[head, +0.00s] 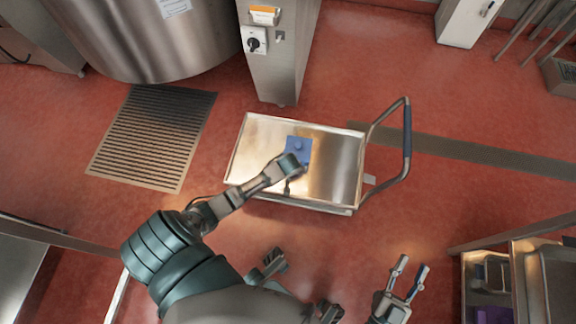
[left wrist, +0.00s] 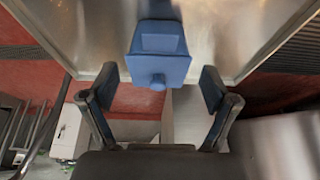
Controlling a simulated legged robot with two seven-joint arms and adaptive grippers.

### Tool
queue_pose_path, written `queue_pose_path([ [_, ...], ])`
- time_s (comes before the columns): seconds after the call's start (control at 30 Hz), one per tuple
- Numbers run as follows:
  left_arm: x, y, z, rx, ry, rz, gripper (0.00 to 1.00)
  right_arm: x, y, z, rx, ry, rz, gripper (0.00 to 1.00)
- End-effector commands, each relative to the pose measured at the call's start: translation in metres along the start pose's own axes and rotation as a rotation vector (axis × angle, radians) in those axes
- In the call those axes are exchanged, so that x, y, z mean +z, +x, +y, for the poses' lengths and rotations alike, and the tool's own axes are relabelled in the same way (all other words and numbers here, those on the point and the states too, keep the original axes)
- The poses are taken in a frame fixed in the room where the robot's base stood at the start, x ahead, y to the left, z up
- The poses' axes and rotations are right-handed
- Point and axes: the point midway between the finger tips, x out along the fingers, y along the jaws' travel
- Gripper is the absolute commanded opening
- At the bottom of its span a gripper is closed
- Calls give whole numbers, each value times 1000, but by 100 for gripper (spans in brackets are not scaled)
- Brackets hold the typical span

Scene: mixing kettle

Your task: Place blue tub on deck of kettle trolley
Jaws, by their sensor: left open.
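The blue tub (head: 298,145) sits on the metal deck of the kettle trolley (head: 258,140), near the middle of the deck. In the left wrist view the tub (left wrist: 160,45) shows a small knob and stands just beyond the fingers. My left gripper (left wrist: 158,84) is open, with one finger on each side and a gap to the tub. In the head view my left arm reaches over the deck and its hand hides part of the tub. My right gripper (head: 409,272) is open and empty over the floor, right of the trolley's near side.
The trolley's push handle (head: 407,140) rises on the right. A steel kettle (head: 150,40) and a grey control column (head: 277,55) stand behind the trolley. A floor grate (head: 150,135) lies to the left. A steel counter (head: 518,280) is at the lower right. Deck space beside the tub is clear.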

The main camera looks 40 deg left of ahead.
Motion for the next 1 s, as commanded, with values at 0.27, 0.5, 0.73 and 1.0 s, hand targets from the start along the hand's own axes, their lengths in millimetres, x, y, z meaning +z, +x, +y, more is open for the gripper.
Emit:
queue_pose_path([
  [0.27,2,-22,3,12,9,5,86,22,-2,4,7,-11,-171,40],
  [0.5,56,-96,94,435,270,300,86,26,-3,4,8,-12,-188,40],
  [0.73,70,-288,128,764,392,924,86,27,-2,5,8,-12,-188,40],
  [1.0,62,-377,107,771,381,1224,86,27,-2,5,8,-12,-188,40],
])
